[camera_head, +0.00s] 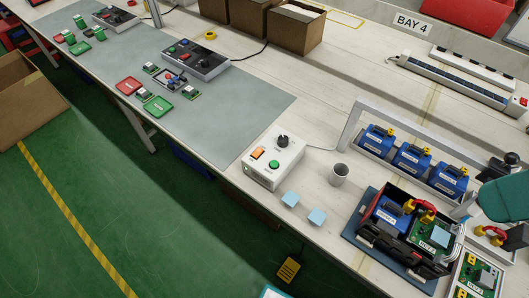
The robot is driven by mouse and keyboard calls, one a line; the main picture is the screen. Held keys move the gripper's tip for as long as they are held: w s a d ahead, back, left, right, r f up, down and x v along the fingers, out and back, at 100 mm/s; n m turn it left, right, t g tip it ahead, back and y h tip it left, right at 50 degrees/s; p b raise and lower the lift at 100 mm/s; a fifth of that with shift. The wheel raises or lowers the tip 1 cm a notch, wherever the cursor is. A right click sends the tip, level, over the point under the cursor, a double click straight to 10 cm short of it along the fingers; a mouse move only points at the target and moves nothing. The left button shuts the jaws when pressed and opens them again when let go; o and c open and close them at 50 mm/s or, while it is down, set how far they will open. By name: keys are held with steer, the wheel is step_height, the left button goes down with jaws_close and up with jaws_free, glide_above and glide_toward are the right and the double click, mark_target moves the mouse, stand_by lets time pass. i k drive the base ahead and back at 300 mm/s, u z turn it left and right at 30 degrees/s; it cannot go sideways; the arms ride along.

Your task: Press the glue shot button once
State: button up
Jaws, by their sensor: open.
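A white control box (274,160) sits on the bench near its front edge, in the middle of the view. Its top carries a green round button (274,164), an orange rocker switch (257,153) and a black knob (283,140). Any lettering by the button is too small to read, so I cannot tell for sure which control is the glue shot button. Nothing touches or covers the box.
A black tray (395,243) with blue units is farther right. A grey mat (190,85) with boards lies left. A yellow pedal (289,269) is on the green floor.

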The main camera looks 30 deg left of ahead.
mark_target(273, 163)
steer(key=u, duration=1.15)
